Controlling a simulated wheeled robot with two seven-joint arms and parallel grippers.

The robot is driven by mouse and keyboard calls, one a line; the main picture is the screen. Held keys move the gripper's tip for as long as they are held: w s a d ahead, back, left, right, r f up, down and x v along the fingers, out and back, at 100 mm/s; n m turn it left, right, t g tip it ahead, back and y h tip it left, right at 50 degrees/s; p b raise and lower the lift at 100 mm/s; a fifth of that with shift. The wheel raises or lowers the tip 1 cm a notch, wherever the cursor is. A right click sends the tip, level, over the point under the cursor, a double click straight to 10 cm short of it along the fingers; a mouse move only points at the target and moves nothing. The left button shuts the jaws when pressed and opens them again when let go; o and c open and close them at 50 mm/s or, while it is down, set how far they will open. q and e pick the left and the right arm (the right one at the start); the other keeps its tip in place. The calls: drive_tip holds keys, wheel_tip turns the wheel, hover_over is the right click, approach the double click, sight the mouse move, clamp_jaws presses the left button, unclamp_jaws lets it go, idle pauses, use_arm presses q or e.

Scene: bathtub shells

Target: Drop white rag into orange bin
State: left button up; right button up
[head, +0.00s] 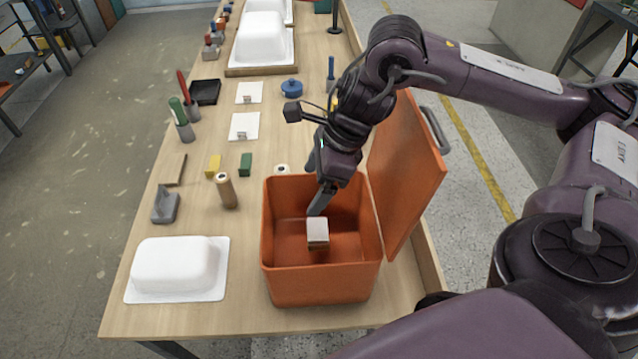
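The orange bin (318,287) stands open on the near part of the wooden table, its lid (408,170) tipped up on the right side. Inside it is a small block-like thing with a whitish top and a brownish lower side (317,231); I cannot tell for sure whether this is the white rag. My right gripper (318,203) reaches down into the bin from above, its fingertips just behind this thing. Its fingers overlap in this view, so their opening and any contact are unclear. My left gripper is not in view.
A white tub shell (175,267) lies left of the bin. A wooden cylinder (227,190), a grey holder (166,204) and yellow (213,166) and green blocks (246,163) stand behind. White squares (245,126), a blue pot (291,88) and more shells (262,48) lie farther back.

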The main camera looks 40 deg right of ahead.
drive_tip(key=p+v, duration=0.2)
drive_tip(key=v, duration=0.6)
drive_tip(key=shift+a, duration=0.1)
idle(0.4)
